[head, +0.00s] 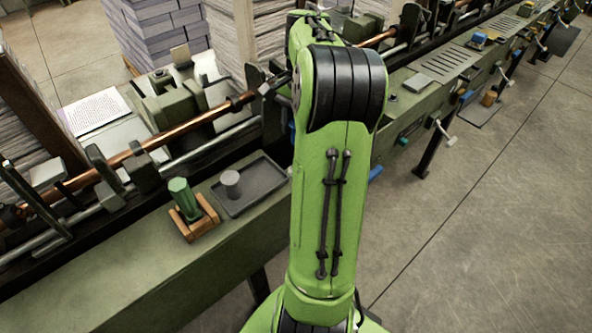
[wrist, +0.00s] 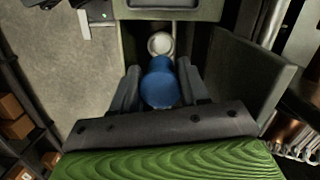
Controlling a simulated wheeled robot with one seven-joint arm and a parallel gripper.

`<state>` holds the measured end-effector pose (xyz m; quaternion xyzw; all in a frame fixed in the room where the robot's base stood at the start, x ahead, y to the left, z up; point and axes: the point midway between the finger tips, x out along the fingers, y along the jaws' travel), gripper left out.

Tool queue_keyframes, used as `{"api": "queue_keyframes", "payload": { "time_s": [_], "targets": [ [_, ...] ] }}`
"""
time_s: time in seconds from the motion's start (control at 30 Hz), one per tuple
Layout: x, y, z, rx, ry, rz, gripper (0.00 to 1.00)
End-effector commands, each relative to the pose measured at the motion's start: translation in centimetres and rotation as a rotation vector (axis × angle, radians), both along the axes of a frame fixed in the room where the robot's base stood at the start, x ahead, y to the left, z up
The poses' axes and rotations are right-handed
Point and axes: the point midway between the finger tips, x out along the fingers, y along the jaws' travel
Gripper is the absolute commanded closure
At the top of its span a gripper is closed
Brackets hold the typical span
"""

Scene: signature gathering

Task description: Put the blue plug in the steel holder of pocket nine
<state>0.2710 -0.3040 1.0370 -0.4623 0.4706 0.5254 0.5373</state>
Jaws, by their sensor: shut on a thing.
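In the wrist view my gripper (wrist: 159,68) is shut on the blue plug (wrist: 160,88), one dark finger on either side of it. A round, pale metal piece (wrist: 160,43), which looks like the steel holder, sits in a dark recess just beyond the plug. The two overlap in the picture, and I cannot tell if they touch. In the head view my green arm hides the gripper, and I cannot make out the plug or the holder there.
In the head view a green plug (head: 180,191) stands in a wooden holder (head: 206,223). A grey cylinder (head: 231,181) stands on a dark tray (head: 262,187). In the wrist view an olive panel (wrist: 250,72) rises to the right of the gripper, and bare floor (wrist: 80,75) shows at left.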

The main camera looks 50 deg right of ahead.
Motion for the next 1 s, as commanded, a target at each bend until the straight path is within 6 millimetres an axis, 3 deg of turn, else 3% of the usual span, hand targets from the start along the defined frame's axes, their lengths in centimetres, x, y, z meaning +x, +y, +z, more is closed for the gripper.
{"api": "queue_keyframes", "payload": {
  "time_s": [0.03,0.13,0.53,1.0],
  "targets": [
    [-0.1,0.1,-2.3,0.004,0.002,-0.001,0.9],
    [-0.1,0.0,-5.2,0.003,0.002,-0.001,0.9],
    [0.0,0.0,-11.8,0.002,0.001,-0.003,0.9],
    [0.0,0.0,-12.8,-0.001,-0.002,-0.002,0.9]
  ]
}}
